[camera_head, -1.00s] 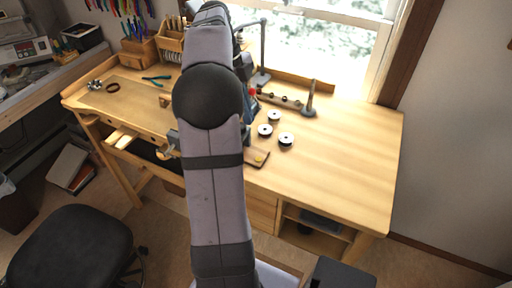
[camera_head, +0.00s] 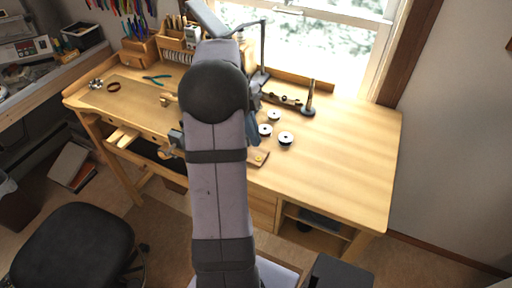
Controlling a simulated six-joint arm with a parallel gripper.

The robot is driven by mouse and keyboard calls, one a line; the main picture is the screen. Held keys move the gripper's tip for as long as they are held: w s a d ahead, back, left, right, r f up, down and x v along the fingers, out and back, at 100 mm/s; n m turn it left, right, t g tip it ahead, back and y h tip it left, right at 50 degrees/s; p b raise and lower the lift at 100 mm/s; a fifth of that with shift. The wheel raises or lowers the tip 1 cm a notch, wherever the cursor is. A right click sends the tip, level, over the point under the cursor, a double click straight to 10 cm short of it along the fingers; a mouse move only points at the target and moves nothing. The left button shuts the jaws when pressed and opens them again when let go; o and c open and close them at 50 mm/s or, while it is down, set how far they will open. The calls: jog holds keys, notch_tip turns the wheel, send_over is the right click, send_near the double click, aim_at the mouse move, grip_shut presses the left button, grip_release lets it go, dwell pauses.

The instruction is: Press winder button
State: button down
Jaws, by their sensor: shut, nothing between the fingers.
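A small wooden block (camera_head: 262,154) with a round yellow button-like spot (camera_head: 259,159) lies near the front edge of the bench, just right of my arm. My arm covers its left part, so I cannot tell whether it belongs to the winder. My arm rises through the middle and hides much of the bench behind it. A blue-grey part (camera_head: 254,128), probably of my wrist, shows beside the arm just above the block. My gripper's fingers are hidden behind the arm, and I cannot see whether they touch anything.
A vise-like piece (camera_head: 175,138) is left of my arm. The bench's right side is clear.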

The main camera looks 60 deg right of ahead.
aim_at(257, 160)
jog(key=shift+w+p+x, duration=0.15)
jog(key=shift+p+x, duration=0.15)
jog(key=shift+x, duration=0.65)
jog(key=shift+w+p+x, duration=0.2)
jog(key=shift+p+x, duration=0.15)
jog(key=shift+x, duration=0.65)
jog(key=shift+w+p+x, duration=0.15)
jog(key=shift+p+x, duration=0.15)
jog(key=shift+x, duration=0.65)
jog(key=shift+f, duration=0.2)
jog(key=shift+f+b, duration=0.8)
jog(key=shift+b, duration=0.15)
jog(key=shift+s+a+f, duration=0.1)
jog(key=shift+a, duration=0.2)
jog(key=r+p, duration=0.2)
jog(key=r, duration=0.1)
jog(key=r+p, duration=0.1)
jog(key=shift+d+r, duration=0.3)
jog(key=shift+r, duration=0.1)
jog(key=b+v, duration=0.2)
jog(key=v, duration=0.8)
jog(key=shift+r+b, duration=0.25)
jog(key=shift+b, duration=0.1)
